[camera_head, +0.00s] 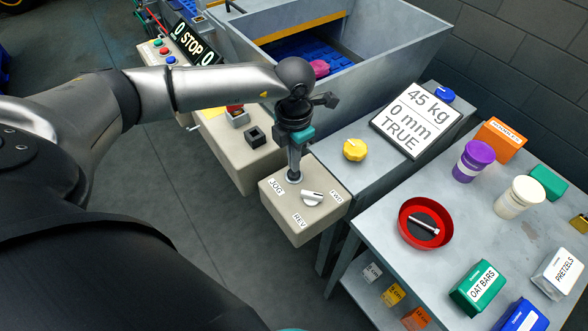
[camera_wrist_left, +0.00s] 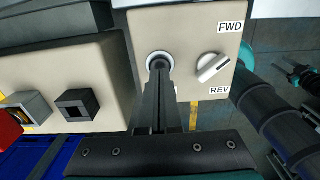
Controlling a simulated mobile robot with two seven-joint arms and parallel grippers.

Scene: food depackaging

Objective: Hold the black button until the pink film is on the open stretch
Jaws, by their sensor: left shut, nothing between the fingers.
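My left gripper (camera_head: 293,179) is shut and points down onto a round button with a pale metal ring, beside the JOG label on a beige control box (camera_head: 280,217). In the left wrist view the closed fingertips (camera_wrist_left: 159,64) cover the button's middle, so its colour and how far it is pressed are hidden. The ring (camera_wrist_left: 152,56) shows around the tips. A pink piece (camera_head: 319,68), which looks like the film, lies by the blue slatted surface (camera_head: 290,47) inside the metal hopper. The hopper wall partly hides it.
A white selector knob (camera_head: 312,198) sits close to the gripper between FWD and REV. A second box has a square black fitting (camera_head: 256,137). A display (camera_head: 416,120) reads 45 kg, 0 mm, TRUE. The right table holds a red bowl (camera_head: 408,207) and several packages.

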